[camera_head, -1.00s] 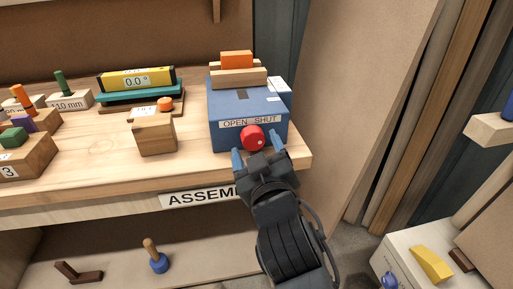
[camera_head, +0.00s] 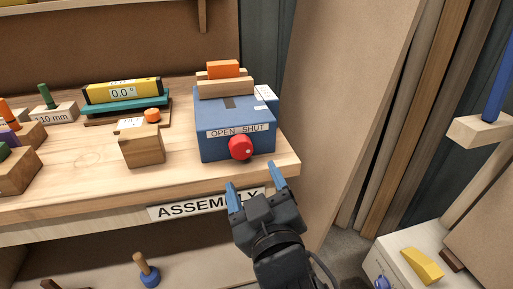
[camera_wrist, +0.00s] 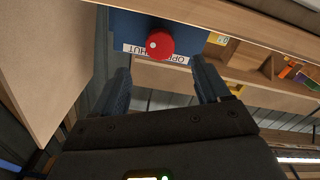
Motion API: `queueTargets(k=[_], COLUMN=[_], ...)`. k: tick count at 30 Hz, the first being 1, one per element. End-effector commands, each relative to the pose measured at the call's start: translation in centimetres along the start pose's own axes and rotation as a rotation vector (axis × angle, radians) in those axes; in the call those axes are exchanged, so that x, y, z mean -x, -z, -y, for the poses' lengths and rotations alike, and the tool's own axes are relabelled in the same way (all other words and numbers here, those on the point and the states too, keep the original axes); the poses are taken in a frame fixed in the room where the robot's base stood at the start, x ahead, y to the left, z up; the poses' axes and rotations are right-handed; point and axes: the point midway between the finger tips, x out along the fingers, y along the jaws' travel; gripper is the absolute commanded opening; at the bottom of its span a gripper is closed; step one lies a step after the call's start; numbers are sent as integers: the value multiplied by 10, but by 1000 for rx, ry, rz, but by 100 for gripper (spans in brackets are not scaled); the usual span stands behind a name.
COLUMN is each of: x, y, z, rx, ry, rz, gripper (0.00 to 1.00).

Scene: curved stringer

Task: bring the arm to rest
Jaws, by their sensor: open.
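My gripper (camera_head: 256,187) is open and empty, with its two blue fingertips apart. It is in front of the table edge, just below the red knob (camera_head: 241,148) and clear of it. The knob sits on the front of a blue box (camera_head: 232,112) labelled "OPEN SHUT". In the wrist view the red knob (camera_wrist: 160,44) shows ahead of and between the fingers (camera_wrist: 163,82), with a gap between.
The wooden table (camera_head: 85,205) carries a wooden block (camera_head: 142,148), a yellow level (camera_head: 122,91) and pegged blocks. An "ASSEMBLY" label (camera_head: 205,204) is on its edge. Brown panels (camera_head: 335,110) stand at right. A white box (camera_head: 405,272) with a yellow piece stands lower right.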

Motion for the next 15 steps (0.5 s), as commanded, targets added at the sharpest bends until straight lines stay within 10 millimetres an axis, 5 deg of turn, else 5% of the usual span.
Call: queueTargets(k=[7,15], x=[24,117], y=[-23,-79], z=[-5,-23], rx=[-28,-134], ry=[6,2], rz=[29,108], gripper=[76,76])
